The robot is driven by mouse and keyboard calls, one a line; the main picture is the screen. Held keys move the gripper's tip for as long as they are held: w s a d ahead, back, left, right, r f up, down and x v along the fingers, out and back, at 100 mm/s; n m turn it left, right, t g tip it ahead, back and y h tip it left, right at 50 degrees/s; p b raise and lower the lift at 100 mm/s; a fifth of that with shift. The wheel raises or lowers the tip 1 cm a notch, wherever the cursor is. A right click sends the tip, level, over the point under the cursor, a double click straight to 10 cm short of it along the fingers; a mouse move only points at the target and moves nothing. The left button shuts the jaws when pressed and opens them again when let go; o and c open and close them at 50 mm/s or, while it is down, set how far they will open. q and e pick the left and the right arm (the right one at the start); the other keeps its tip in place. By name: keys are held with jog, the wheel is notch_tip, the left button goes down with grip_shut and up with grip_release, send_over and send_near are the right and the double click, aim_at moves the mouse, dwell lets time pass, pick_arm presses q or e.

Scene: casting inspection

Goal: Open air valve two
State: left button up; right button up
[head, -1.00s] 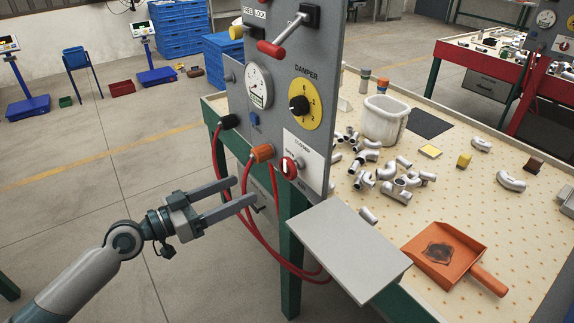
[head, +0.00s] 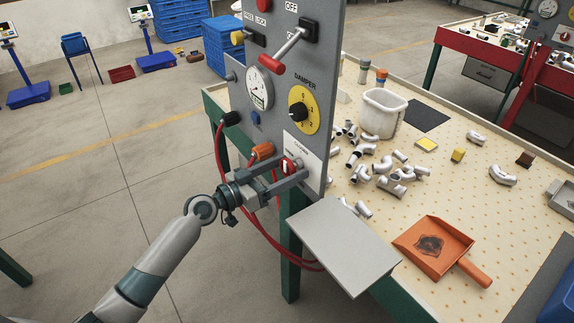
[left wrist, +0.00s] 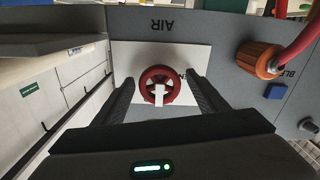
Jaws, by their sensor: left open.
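The air valve is a small red round handwheel (head: 290,166) with a white bar across it, on a white plate (head: 305,148) low on the grey control panel (head: 283,88). It also shows in the left wrist view (left wrist: 158,88), with the label AIR on the panel beyond it. My left gripper (head: 296,172) is open, with one finger on each side of the wheel. In the left wrist view a gap shows between each finger and the wheel. The fingers partly hide the plate in the head view. My right gripper is not in view.
An orange hose fitting (head: 262,151) with a red hose sits close beside the valve, left of it in the head view. A grey shelf (head: 343,245) juts out below the panel. The yellow damper dial (head: 303,110) and a red-tipped lever (head: 271,61) are above.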

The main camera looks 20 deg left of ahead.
pick_arm(q)
jog(key=shift+c, duration=0.2)
jog(key=c, duration=1)
